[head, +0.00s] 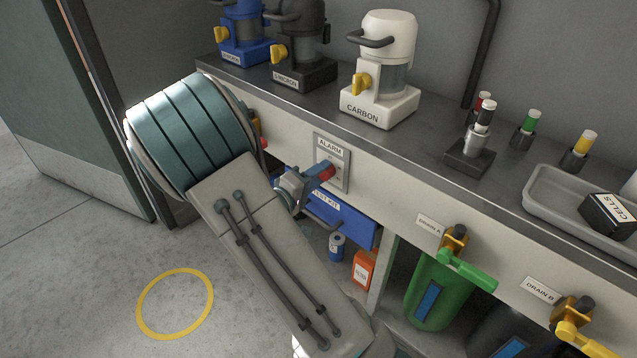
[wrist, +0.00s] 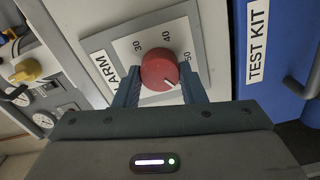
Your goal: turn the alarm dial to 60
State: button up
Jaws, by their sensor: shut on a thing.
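The red alarm dial (wrist: 159,70) sits on a pale plate marked ALARM (head: 331,145) on the cabinet front. My gripper (wrist: 163,82) is shut on the dial, with one finger on each side of it. The numbers 30, 40 and 50 show around the dial. Its white pointer line points to the lower right, close to the 50 and seemingly a little past it. No 60 is visible; that part of the scale is hidden by my gripper. In the head view my gripper (head: 314,178) reaches the dial from the left.
A blue TEST KIT box (head: 335,220) is just below the dial. Yellow (head: 582,338) and green (head: 468,268) valve handles stick out at the right. A white CARBON unit (head: 380,95) stands on the counter above. Floor at the left is clear.

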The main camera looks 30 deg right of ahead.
jog(key=shift+m, duration=0.3)
jog(key=o, duration=1)
jog(key=p+v, duration=0.2)
jog(key=v, duration=1.1)
jog(key=shift+a, duration=0.4)
jog(key=shift+r, duration=0.1)
